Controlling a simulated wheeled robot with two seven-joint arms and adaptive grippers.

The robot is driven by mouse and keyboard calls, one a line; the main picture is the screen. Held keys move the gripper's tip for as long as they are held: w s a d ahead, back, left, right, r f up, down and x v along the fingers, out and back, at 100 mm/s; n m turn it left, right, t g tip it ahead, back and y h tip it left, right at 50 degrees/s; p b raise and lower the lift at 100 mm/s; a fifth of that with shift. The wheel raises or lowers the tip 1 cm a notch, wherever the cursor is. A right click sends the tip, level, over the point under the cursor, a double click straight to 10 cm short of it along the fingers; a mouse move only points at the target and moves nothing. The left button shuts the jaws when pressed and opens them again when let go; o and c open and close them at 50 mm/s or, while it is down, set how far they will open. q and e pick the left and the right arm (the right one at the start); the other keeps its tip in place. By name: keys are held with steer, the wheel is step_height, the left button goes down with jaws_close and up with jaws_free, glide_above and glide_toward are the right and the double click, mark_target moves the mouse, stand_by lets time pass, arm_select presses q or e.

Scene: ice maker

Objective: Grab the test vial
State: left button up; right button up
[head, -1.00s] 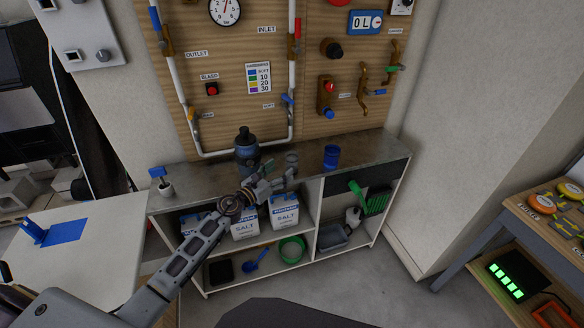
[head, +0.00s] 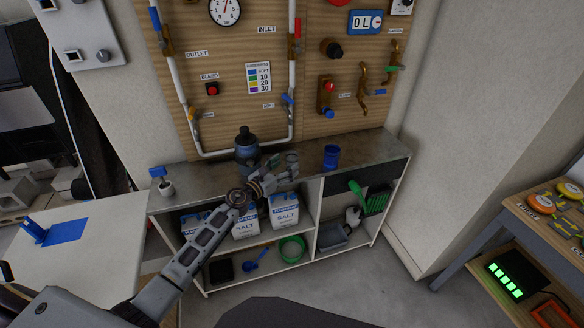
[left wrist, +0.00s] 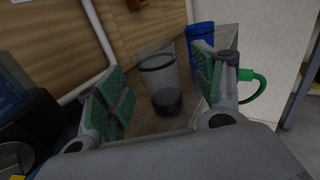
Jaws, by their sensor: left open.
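The test vial, a clear cup-like vessel with a dark band and a dark bottom, stands upright on the metal counter. It shows in the left wrist view (left wrist: 157,78) and, small, in the head view (head: 292,157). My left gripper (head: 283,167) is open and empty just in front of it. In the left wrist view its green-padded fingers (left wrist: 162,92) stand to either side of the vial's image, with the vial ahead between them. I see no finger touching it. My right gripper is in neither view.
A blue cup (head: 331,156) stands on the counter right of the vial. A dark blue-grey bottle (head: 246,146) stands to its left. White pipes and a wooden panel (head: 225,130) rise behind. Salt packs (head: 285,212) sit on the shelf below.

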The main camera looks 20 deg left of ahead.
mark_target(288, 161)
arm_select(q)
steer(key=shift+w+d+r, duration=0.15)
steer(key=shift+w, duration=0.4)
steer(key=shift+w+d+r, duration=0.15)
steer(key=shift+w, duration=0.4)
steer(key=shift+w+d+f, duration=0.1)
steer(key=shift+w, duration=0.2)
steer(key=shift+w+d, duration=0.3)
steer(key=shift+w, duration=0.3)
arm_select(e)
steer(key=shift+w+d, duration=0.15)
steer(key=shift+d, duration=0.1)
arm_select(q)
steer(key=shift+c, duration=0.2)
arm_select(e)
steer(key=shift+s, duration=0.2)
arm_select(q)
steer(key=c, duration=1.1)
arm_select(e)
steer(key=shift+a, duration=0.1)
arm_select(q)
steer(key=shift+r, duration=0.2)
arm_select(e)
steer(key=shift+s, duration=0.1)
